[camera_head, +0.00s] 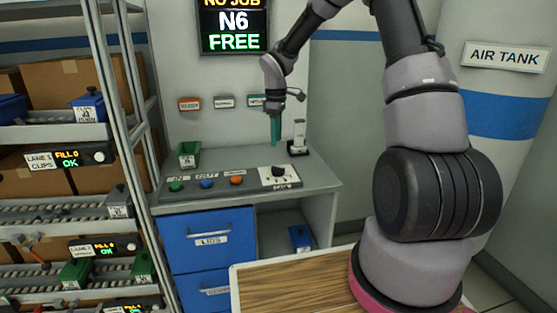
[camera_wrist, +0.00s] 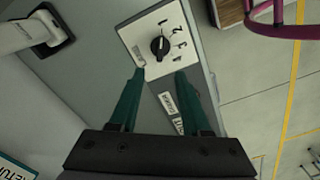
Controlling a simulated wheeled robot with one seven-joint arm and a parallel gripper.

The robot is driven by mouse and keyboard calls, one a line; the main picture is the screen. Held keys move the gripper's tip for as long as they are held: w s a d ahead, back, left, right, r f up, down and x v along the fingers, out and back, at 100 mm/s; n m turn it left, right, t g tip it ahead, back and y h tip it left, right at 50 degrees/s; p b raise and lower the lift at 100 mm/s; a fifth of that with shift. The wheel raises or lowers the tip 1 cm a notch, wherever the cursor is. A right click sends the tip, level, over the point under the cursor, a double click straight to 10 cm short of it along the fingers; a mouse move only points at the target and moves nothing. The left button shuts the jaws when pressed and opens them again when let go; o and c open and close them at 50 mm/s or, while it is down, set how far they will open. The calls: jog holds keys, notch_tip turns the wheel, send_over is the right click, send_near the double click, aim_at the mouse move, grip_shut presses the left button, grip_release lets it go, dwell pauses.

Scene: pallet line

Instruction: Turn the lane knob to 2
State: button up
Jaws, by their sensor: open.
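The lane knob (camera_wrist: 160,47) is a black round knob on a white plate (camera_wrist: 146,28) with numbers along one side. A pale pointer line shows on it, but I cannot tell surely which number it faces. In the head view the knob (camera_head: 279,171) sits at the right of the grey sloped console (camera_head: 225,186). My gripper (camera_wrist: 160,74) has two green fingers, apart and empty, with the knob beyond their tips. In the head view my gripper (camera_head: 275,130) points down above the console, apart from the knob.
Green, blue and orange buttons (camera_head: 207,183) lie left of the knob. A white device on a dark base (camera_head: 298,140) stands behind it, close to my gripper. A green bin (camera_head: 188,153) is at the console's back left. A display (camera_head: 234,25) reads N6 FREE.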

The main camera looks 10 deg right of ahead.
aim_at(276, 167)
notch_tip(276, 167, down, 11)
jog(key=shift+r, duration=0.2)
dwell(0.3)
grip_shut()
